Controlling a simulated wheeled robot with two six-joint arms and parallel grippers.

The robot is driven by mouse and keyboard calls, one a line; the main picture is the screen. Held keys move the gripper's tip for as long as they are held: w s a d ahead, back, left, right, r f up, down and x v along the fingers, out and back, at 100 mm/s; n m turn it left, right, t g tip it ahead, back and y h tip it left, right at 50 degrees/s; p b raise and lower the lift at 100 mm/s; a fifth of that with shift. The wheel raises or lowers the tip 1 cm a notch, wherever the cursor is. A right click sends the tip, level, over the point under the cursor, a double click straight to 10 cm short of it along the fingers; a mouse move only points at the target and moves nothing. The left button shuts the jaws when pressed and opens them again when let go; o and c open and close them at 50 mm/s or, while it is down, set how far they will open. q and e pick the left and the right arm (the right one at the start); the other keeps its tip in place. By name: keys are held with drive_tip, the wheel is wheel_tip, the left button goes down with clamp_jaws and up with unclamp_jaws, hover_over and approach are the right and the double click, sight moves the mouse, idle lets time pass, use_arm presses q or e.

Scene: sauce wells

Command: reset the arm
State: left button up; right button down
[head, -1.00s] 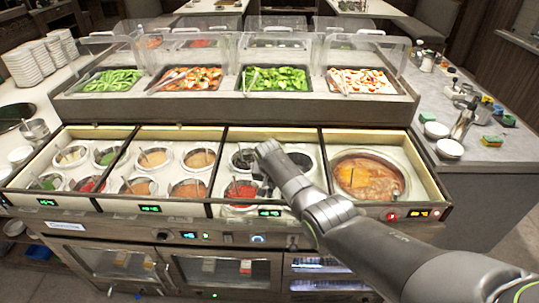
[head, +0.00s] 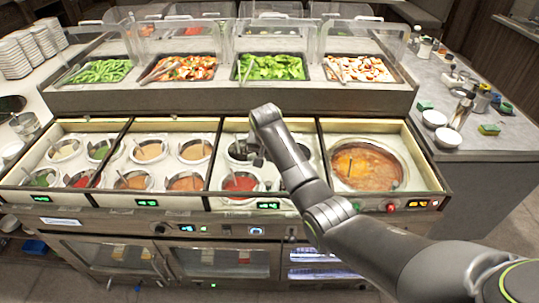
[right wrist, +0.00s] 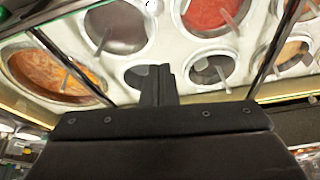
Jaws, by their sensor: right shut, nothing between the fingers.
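My right gripper (head: 257,156) is over the third section of the sauce counter (head: 226,190), partly hidden behind my own wrist in the head view. In the right wrist view its fingers (right wrist: 158,84) are together with nothing between them, above the wells. A dark sauce well (head: 238,150) is beside the gripper, and a red sauce well (head: 241,183) is in front of it. The red sauce also shows in the right wrist view (right wrist: 208,14). My left gripper is not in view.
A large soup pot (head: 350,176) fills the right section. Several sauce wells with spoons fill the left sections. A raised salad bar with clear guards (head: 270,42) stands behind. White bowls (head: 448,137) and bottles stand on the right counter.

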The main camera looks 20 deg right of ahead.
drive_tip(key=s+d+f+n, duration=0.1)
drive_tip(key=s+d+f, duration=0.25)
drive_tip(key=s, duration=0.35)
drive_tip(key=s+d+f, duration=0.3)
drive_tip(key=s+f, duration=0.1)
drive_tip(key=s, duration=0.3)
drive_tip(key=s+d+f+n, duration=0.1)
drive_tip(key=s+d+f, duration=0.25)
drive_tip(key=s, duration=0.45)
drive_tip(key=s+d+r+n, duration=0.1)
drive_tip(key=s+r, duration=0.2)
drive_tip(key=s, duration=0.9)
drive_tip(key=s+d+r+n, duration=0.1)
drive_tip(key=s+d+r, duration=0.1)
drive_tip(key=s, duration=1)
wheel_tip(320, 180, down, 29)
drive_tip(key=d+g+b, duration=0.1)
drive_tip(key=b, duration=0.2)
drive_tip(key=s+a+f+g+b, duration=0.1)
drive_tip(key=s+f+b, duration=0.1)
drive_tip(key=s+f, duration=1.3)
wheel_tip(320, 180, down, 2)
drive_tip(key=shift+a+f+y+b, duration=0.2)
drive_tip(key=shift+y+b, duration=0.1)
drive_tip(key=shift+b, duration=0.1)
